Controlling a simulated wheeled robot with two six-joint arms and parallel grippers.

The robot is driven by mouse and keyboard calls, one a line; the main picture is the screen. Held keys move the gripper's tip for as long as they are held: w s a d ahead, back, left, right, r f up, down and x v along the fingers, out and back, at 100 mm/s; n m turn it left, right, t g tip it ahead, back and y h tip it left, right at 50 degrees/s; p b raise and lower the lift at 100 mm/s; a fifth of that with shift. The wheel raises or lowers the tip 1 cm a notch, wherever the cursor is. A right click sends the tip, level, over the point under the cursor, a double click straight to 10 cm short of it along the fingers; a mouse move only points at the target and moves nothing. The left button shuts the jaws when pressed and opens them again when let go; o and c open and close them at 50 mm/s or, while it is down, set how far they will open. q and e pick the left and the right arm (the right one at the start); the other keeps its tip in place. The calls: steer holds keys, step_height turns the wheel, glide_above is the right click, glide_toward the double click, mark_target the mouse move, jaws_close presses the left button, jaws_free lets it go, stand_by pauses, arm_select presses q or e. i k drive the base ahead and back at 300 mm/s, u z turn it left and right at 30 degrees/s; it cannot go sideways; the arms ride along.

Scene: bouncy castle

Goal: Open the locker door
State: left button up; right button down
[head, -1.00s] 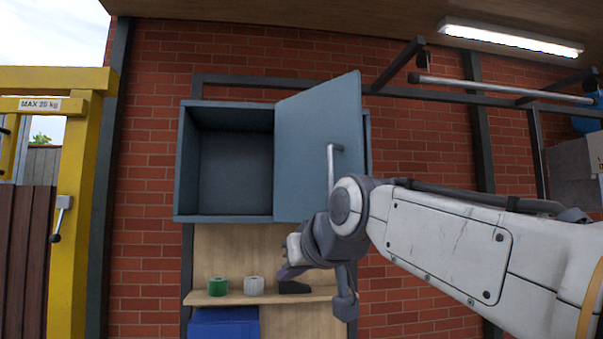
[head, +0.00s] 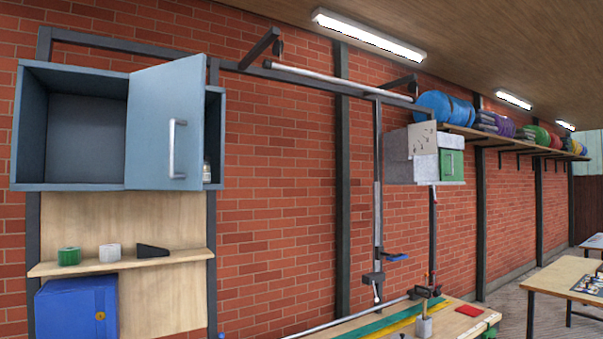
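A blue-grey wall locker (head: 32,125) hangs at the left in the head view. Its left compartment is open and looks empty. Its door (head: 150,125) stands ajar, with the handle edge swung out from the cabinet. A vertical silver handle (head: 172,150) is near the door's right edge. Behind that edge, part of the right compartment shows, with a small pale bottle (head: 207,172) in it. The door hides the rest of the inside. Neither of my grippers is in view.
Below is a wooden shelf (head: 190,255) with green and white rolls and a black wedge, above a blue box (head: 65,310). A workbench (head: 455,320) stands lower right. A grey box with a green front (head: 452,165) hangs mid-right. A table (head: 550,275) is at far right.

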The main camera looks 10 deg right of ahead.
mark_target(165, 122)
steer(key=z, duration=0.85)
steer(key=i, duration=0.95)
steer(key=u, duration=0.35)
